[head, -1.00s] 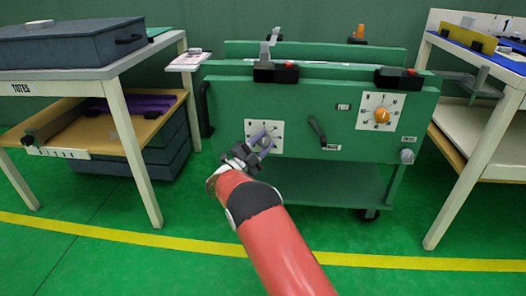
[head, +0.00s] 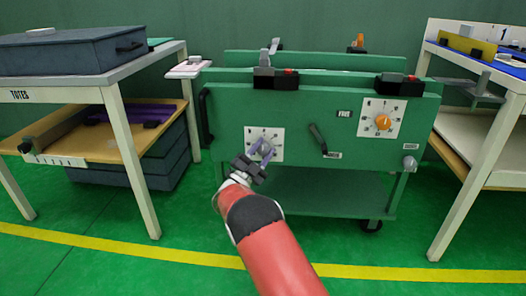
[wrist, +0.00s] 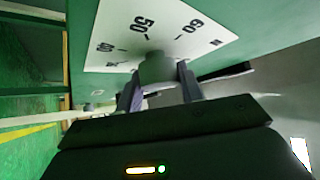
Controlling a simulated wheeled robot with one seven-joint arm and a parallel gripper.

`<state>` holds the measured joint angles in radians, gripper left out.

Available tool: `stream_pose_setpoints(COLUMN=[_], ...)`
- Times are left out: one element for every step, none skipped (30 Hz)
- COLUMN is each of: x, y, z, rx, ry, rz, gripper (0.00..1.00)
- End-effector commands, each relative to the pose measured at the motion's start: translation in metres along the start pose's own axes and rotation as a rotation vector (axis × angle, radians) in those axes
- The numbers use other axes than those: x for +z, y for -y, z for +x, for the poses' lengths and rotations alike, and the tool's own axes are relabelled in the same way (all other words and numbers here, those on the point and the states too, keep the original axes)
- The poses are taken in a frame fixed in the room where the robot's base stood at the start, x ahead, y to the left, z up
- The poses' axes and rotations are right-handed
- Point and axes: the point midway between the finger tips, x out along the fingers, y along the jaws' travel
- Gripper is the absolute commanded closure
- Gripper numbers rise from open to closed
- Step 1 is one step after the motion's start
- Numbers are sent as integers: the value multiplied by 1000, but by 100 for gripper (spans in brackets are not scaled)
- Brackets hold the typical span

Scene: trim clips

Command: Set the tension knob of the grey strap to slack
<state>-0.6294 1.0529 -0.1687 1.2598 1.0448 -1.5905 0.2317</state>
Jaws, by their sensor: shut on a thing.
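A white dial plate with dark marks (head: 278,133) is on the left of the green cart's front panel, partly hidden by my gripper. My gripper (head: 262,150) reaches up to it from below. In the wrist view the gripper's two fingers (wrist: 158,84) are on either side of a grey knob (wrist: 156,68) and shut on it. The plate (wrist: 115,30) there shows 40, 50 and 60 around the knob. The knob's pointer cannot be made out. A second plate at the panel's right carries an orange knob (head: 382,122).
A dark lever (head: 318,139) sits on the panel between the dials, and a grey round knob (head: 410,163) is at its lower right. Black blocks with red buttons (head: 276,78) are on the top edge. Tables stand left (head: 133,150) and right (head: 475,180). The floor in front is clear.

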Motion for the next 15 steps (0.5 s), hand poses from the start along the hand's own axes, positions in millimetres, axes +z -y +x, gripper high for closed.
stream_pose_setpoints(x=[0, 0, 0, 0, 0, 0, 0, 0, 0, 0, 0, 0, 0, 0, 0], y=[0, 0, 0, 0, 0, 0, 0, 0, 0, 0, 0, 0, 0, 0, 0], z=[0, 0, 0, 0, 0, 0, 0, 0, 0, 0, 0, 0, 0, -1, -4], rx=[0, 0, 0, 0, 0, 0, 0, 0, 0, 0, 0, 0, 0, 0, 0], ry=[0, 0, 0, 0, 0, 0, 0, 0, 0, 0, 0, 0, 0, 0, 1], rz=[-2, -2, -2, -2, -1, -1, -1, -1, -1, 0, 0, 0, 0, 0, 0], gripper=[58, 54, 49, 45, 41, 41, 41, 41, 41, 41, 41, 41, 41, 41, 41])
